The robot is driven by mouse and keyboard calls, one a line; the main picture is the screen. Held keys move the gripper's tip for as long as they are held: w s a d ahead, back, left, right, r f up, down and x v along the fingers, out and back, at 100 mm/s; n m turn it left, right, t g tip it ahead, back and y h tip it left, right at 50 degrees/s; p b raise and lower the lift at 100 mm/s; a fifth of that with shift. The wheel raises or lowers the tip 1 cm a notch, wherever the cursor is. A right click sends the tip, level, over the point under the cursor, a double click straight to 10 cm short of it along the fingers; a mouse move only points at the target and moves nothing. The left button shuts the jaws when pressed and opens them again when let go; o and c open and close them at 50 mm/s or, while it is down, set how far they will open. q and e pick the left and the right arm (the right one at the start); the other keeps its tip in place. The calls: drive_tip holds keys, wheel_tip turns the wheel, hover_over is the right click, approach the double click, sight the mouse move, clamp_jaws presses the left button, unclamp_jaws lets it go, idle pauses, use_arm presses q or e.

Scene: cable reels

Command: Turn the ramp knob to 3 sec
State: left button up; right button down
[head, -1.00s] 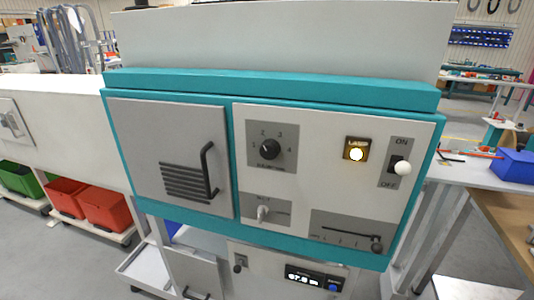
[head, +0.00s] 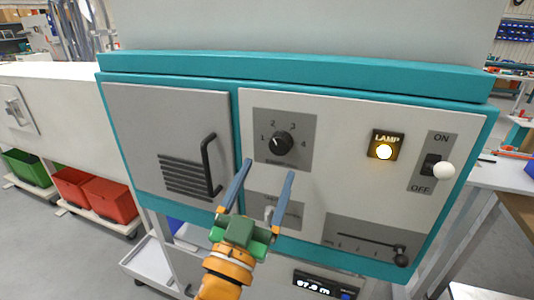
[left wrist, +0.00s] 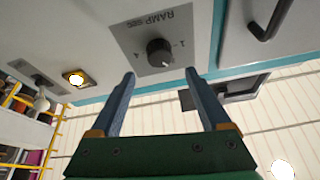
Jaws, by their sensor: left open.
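The ramp knob (head: 281,143) is a black round knob on a grey plate marked 1 to 4, on the white panel of a teal-framed cabinet. Its white pointer mark seems to face up and left, toward the 1–2 side; the exact number is hard to tell. My left gripper (head: 270,168) is open and empty, its blue fingers reaching up just below the knob. In the left wrist view the knob (left wrist: 159,52) appears upside down, centred between and beyond the fingertips (left wrist: 160,74), with no contact seen. My right gripper is not in view.
On the panel are a lit lamp (head: 384,150), an ON/OFF switch with a white tip (head: 443,170) and a slider (head: 400,250). A selector lever (head: 268,213) sits partly behind my fingers. A grey door with a black handle (head: 208,165) stands left.

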sight(278, 148)
use_arm(q)
drive_tip(key=p+x, duration=0.1)
drive_tip(key=x, duration=0.5)
drive_tip(key=shift+w+d+f, duration=0.1)
drive_tip(key=shift+w+f, duration=0.05)
drive_tip(key=shift+w, duration=0.1)
clamp_jaws()
drive_tip(key=shift+r+m+g+h+p, duration=0.2)
drive_tip(key=shift+m+g+h+p, duration=0.5)
drive_tip(key=shift+m+p, duration=0.75)
drive_tip(key=m+g+h+p, duration=0.1)
drive_tip(key=m+p, duration=0.1)
drive_tip(key=m, duration=0.1)
drive_tip(key=m+h+p, duration=0.1)
drive_tip(key=m+p, duration=0.1)
drive_tip(key=m+g+h+p, duration=0.1)
drive_tip(key=m+p, duration=0.1)
drive_tip(key=m, duration=0.1)
drive_tip(key=shift+a+r+m+g, duration=0.1)
drive_tip(key=shift+a+m+g, duration=0.15)
drive_tip(key=shift+m+g, duration=0.1)
drive_tip(key=m+g+p, duration=0.1)
drive_tip(key=m+p, duration=0.2)
drive_tip(key=shift+m+g+h+p, duration=0.3)
drive_tip(key=shift+m+p, duration=0.15)
drive_tip(key=shift+m, duration=0.15)
